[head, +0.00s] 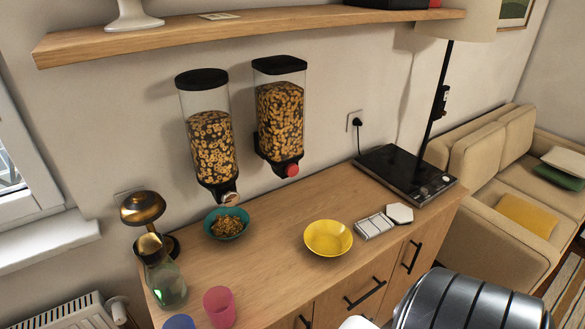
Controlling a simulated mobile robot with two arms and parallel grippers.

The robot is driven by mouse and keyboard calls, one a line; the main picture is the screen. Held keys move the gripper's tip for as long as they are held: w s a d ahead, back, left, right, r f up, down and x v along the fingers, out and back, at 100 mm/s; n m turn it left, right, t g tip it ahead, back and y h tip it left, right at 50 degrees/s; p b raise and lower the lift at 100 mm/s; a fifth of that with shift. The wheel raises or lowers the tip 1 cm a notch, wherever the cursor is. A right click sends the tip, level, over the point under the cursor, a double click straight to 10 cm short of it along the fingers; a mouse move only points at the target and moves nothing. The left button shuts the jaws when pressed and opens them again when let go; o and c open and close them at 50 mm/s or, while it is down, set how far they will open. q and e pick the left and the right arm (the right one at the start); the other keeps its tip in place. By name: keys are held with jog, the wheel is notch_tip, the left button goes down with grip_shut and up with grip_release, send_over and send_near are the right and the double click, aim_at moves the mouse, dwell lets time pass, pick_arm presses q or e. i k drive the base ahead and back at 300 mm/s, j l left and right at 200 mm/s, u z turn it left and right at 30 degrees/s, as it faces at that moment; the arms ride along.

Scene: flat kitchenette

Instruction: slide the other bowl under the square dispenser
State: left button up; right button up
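The square dispenser (280,112) hangs on the wall at centre, with a dark square lid, ring-shaped cereal inside and a red knob. The other bowl is yellow (328,239); it looks empty and sits upright on the wooden counter, forward and to the right of the square dispenser's outlet, not below it. A teal bowl (227,223) holding cereal stands under the round dispenser (210,140) on the left. Neither of my grippers shows in the head view.
A brass lamp (143,209), glass bottle (165,278) and pink cup (219,306) stand at the counter's left. A white-topped tray (375,226), white coaster (399,213) and black hotplate (404,172) lie right of the yellow bowl. The counter below the square dispenser is clear.

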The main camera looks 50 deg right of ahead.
aim_at(327, 239)
jog(key=z, duration=1.75)
